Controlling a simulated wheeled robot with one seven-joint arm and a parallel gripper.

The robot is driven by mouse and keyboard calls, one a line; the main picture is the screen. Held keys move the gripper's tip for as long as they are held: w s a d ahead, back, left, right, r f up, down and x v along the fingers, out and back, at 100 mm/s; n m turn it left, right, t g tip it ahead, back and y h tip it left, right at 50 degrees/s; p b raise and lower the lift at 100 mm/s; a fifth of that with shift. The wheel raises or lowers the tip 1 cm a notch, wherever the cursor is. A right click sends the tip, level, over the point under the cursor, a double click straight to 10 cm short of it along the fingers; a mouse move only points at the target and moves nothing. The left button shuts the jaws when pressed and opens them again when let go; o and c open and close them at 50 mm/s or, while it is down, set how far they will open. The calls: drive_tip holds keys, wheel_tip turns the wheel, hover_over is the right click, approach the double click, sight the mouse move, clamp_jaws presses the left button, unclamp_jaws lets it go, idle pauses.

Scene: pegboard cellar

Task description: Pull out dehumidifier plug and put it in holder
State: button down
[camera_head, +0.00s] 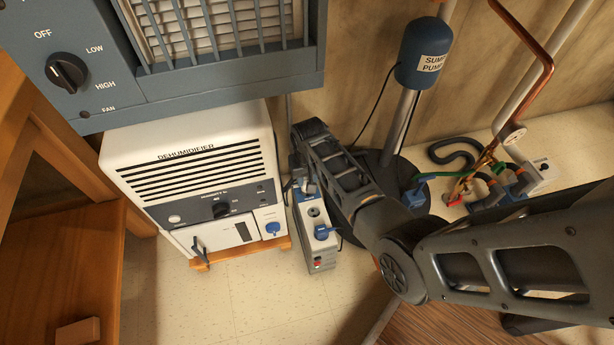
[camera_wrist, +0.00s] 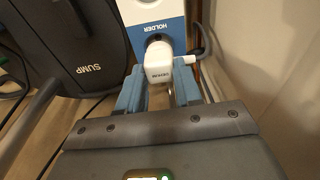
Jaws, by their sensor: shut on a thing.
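In the head view my gripper (camera_head: 304,184) is low over the far end of the outlet box (camera_head: 318,248), and the held plug is mostly hidden there. The white dehumidifier (camera_head: 195,165) stands to the left of the box.
A blue plug (camera_head: 324,232) sits on the outlet box. The sump pump (camera_head: 424,55) rises behind my arm, its dark base (camera_wrist: 75,45) close to the gripper. More plugs and cords (camera_head: 490,185) lie at the right. A blue-grey unit (camera_head: 210,60) overhangs the dehumidifier. Floor in front is clear.

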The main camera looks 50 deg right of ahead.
drive_tip(key=shift+f+b, duration=0.65)
drive_tip(key=shift+f, duration=0.6)
idle(1.8)
idle(0.9)
drive_tip(key=c, duration=0.7)
unclamp_jaws()
drive_tip(key=shift+r, duration=0.1)
drive_tip(key=shift+o, duration=0.5)
drive_tip(key=o, duration=0.4)
drive_tip(key=shift+p, duration=0.3)
drive_tip(key=shift+r+p, duration=3.55)
